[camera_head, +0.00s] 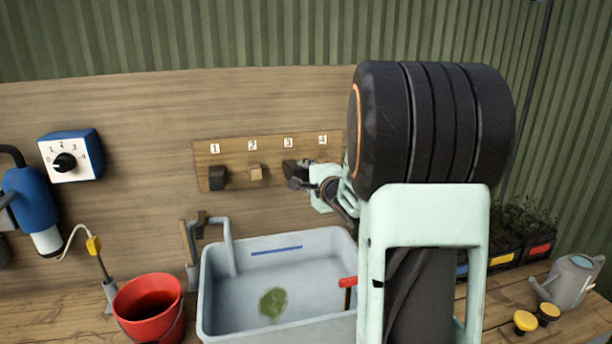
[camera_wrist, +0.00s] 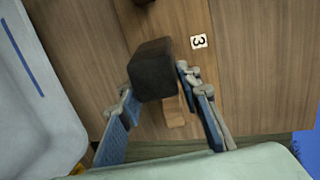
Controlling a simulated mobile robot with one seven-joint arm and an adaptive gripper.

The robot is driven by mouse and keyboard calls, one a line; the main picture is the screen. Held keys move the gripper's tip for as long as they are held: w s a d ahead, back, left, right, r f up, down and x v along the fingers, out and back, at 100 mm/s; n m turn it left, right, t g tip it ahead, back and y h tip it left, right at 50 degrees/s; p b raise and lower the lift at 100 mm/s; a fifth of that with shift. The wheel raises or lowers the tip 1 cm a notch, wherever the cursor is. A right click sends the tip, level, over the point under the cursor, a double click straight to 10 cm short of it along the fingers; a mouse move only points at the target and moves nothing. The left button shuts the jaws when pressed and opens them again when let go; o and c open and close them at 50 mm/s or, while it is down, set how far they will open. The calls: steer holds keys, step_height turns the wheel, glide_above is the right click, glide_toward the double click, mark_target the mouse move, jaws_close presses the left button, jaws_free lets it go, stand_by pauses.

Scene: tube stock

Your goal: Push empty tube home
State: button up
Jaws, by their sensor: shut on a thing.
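A wooden board (camera_head: 203,171) on the back wall carries the labels 1 to 4. A dark block (camera_head: 218,178) sticks out under label 1 and a pale wooden block (camera_head: 255,173) under label 2. My gripper (camera_head: 300,176) is at the board near label 3. In the wrist view its fingers (camera_wrist: 155,88) stand on either side of a dark block (camera_wrist: 153,68), shut on it, beside label 3. A pale wooden piece (camera_wrist: 174,114) shows just below that block. My arm hides the board's right end. I cannot tell which piece is the empty tube.
A grey tub (camera_head: 220,322) with a green leaf and a red-handled tool stands below the board. A red bucket (camera_head: 147,310) is to its left, a watering can (camera_head: 573,280) at far right. A blue dial box (camera_head: 70,156) is on the wall.

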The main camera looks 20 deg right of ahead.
steer(key=shift+d+p+x, duration=0.2)
steer(key=shift+p+x, duration=0.5)
steer(key=shift+x, duration=1.65)
stand_by(1.4)
steer(key=shift+w, duration=0.1)
steer(key=shift+c, duration=0.4)
steer(key=shift+w+r+p, duration=0.1)
steer(key=shift+r+p, duration=0.35)
steer(key=shift+p, duration=0.15)
stand_by(0.7)
steer(key=shift+a, duration=0.15)
stand_by(1.1)
steer(key=o, duration=0.7)
steer(key=shift+f, duration=0.1)
steer(key=o, duration=0.4)
steer(key=shift+w+f, duration=0.15)
steer(key=shift+f, duration=0.1)
